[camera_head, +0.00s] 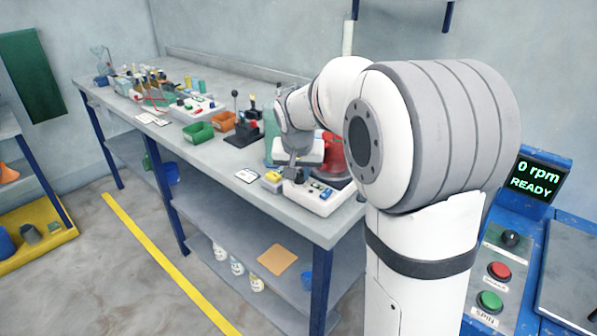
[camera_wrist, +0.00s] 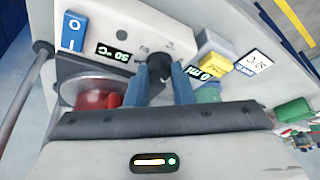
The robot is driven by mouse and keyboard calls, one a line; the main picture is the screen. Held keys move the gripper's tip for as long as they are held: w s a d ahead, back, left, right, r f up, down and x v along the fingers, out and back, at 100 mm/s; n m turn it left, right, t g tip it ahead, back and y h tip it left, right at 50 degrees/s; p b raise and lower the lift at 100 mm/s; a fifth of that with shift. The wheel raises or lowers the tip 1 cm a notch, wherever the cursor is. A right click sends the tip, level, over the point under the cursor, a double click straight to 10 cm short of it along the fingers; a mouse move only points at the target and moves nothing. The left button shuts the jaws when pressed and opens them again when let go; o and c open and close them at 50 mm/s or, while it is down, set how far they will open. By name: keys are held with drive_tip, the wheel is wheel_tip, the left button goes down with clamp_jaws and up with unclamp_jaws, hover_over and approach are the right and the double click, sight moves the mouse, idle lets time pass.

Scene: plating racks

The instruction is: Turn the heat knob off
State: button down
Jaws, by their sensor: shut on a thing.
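The hotplate (camera_head: 322,203) is a white unit at the near end of the bench, with its front panel facing me. In the wrist view its panel (camera_wrist: 125,28) appears turned around, with a blue switch and a small lit display that seems to read 50 °C. The dark round knob (camera_wrist: 159,66) sits on this panel. My gripper (camera_wrist: 160,72) is shut on the knob, with one blue-grey finger on each side. The knob's pointer is hard to make out. In the head view my gripper (camera_head: 291,170) reaches down to the panel, and the knob is hidden there.
A vessel of red liquid (camera_head: 333,150) stands at the hotplate, close to my wrist. A yellow block (camera_head: 272,177) and a white card (camera_head: 247,175) lie left of it. Green (camera_head: 198,132) and orange bins (camera_head: 224,121) stand farther along. A control console (camera_head: 508,240) is at right.

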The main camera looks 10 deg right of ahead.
drive_tip(key=shift+s+f, duration=0.1)
drive_tip(key=shift+f, duration=0.05)
drive_tip(key=c, duration=1.5)
unclamp_jaws()
drive_tip(key=shift+c, duration=0.2)
drive_tip(key=v, duration=0.8)
drive_tip(key=shift+p, duration=0.35)
